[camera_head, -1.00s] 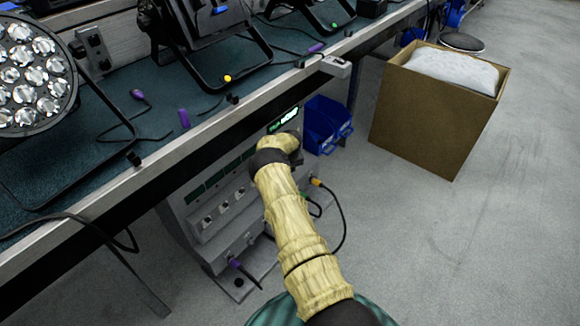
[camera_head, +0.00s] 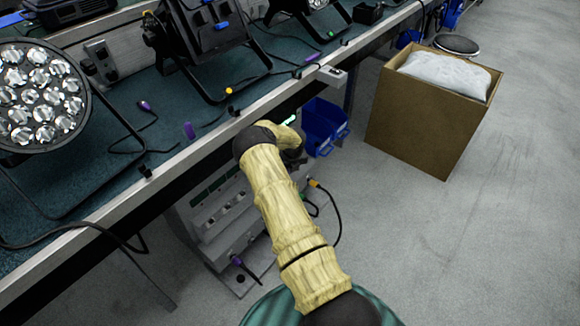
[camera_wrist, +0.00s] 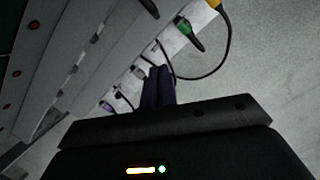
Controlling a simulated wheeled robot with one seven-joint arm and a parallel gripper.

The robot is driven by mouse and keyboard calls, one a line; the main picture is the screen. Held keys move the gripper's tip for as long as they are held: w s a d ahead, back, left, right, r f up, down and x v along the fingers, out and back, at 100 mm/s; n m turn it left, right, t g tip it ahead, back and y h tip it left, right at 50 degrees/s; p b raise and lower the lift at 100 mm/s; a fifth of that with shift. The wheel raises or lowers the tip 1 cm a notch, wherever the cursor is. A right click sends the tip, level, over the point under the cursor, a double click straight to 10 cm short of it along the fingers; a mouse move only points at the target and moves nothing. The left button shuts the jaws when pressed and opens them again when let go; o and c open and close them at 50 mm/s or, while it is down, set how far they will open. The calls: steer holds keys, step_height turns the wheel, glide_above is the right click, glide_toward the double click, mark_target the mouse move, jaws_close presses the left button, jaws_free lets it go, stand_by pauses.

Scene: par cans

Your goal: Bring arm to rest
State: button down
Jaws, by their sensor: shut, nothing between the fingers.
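My arm reaches up from the bottom middle of the head view in its pale yellow cover, with its bent dark joint in front of the grey equipment unit (camera_head: 228,220) under the bench. My gripper is hidden behind the arm there. In the wrist view my gripper (camera_wrist: 158,72) has its two dark fingers together, with nothing seen between them. Beyond the fingertips is the grey unit (camera_wrist: 95,60) with its sockets, a green plug (camera_wrist: 187,30) and a black cable. I cannot tell the exact gap between fingers and unit.
The workbench (camera_head: 110,198) runs along the left, with par cans (camera_head: 40,98) on its teal top. Its front edge is close to my arm. Blue bins (camera_head: 322,125) stand beyond the arm. A cardboard box (camera_head: 420,118) stands on the right. Open grey floor (camera_head: 480,250) lies at right.

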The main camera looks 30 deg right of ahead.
steer(key=shift+r, duration=0.2)
stand_by(0.4)
step_height(320, 180, up, 12)
steer(key=w+a+m+t, duration=0.2)
steer(key=w+m+t, duration=0.15)
steer(key=m, duration=0.55)
steer(key=s+a+r+m+t+h, duration=0.1)
steer(key=s+a+r+m, duration=0.15)
steer(key=r+m, duration=0.25)
steer(key=s+a+r+m+h, duration=0.1)
steer(key=s+r+m, duration=0.3)
steer(key=r+m, duration=0.2)
steer(key=s+a+r+m+g+y, duration=0.1)
steer(key=s+a+r+m, duration=0.1)
steer(key=s+a+m, duration=0.55)
steer(key=s+a+r+m+g+y, duration=0.1)
steer(key=s+a+r+m+g, duration=0.2)
steer(key=s, duration=0.8)
steer(key=s+a+r+m, duration=0.2)
steer(key=s+a+m, duration=0.2)
steer(key=s+a, duration=0.45)
step_height(320, 180, up, 30)
steer(key=s+d+p, duration=0.1)
steer(key=d+p, duration=0.1)
steer(key=p, duration=2.7)
steer(key=shift+s+f+p, duration=0.15)
steer(key=shift+p, duration=0.25)
steer(key=shift+g, duration=0.25)
